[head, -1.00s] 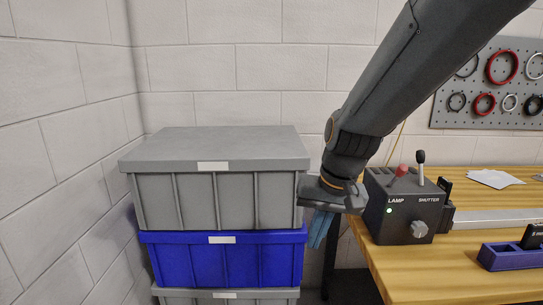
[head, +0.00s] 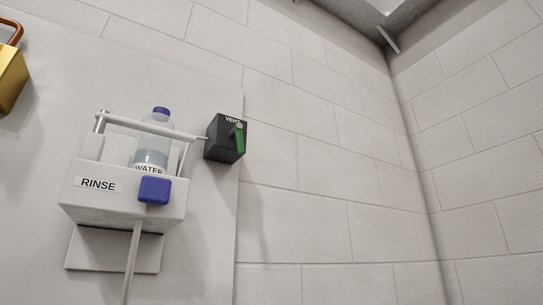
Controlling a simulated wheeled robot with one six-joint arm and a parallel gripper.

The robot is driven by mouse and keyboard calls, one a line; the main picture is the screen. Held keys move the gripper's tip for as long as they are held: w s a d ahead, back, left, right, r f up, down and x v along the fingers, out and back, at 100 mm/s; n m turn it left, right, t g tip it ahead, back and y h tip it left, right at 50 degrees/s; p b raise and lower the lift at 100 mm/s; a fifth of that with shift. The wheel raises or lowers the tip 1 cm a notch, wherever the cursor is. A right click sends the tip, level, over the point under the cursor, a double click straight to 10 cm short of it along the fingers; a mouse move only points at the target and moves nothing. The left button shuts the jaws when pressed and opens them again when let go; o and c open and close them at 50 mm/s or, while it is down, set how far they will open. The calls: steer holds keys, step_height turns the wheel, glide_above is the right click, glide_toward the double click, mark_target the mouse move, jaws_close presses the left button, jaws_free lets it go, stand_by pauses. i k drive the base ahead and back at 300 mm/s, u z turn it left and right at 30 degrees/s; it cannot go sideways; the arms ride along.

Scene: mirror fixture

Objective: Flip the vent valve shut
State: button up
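The vent valve (head: 224,138) is a small dark box labelled VENT on the edge of a pale panel. A green lever (head: 239,139) sits on its front face and runs roughly up and down, hanging below a small pivot. The frame does not show which lever position means shut. My gripper and arm are out of view, and nothing touches the lever.
Left of the valve, a white holder (head: 97,204) labelled RINSE carries a WATER bottle (head: 151,150) behind a pale bar. A blue block (head: 155,190) is at its front. A brass padlock (head: 9,78) is far left. Bare block wall lies right.

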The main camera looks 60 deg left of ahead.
mark_target(236, 131)
steer(key=z, duration=0.2)
steer(key=k, duration=0.15)
steer(key=u, duration=2.2)
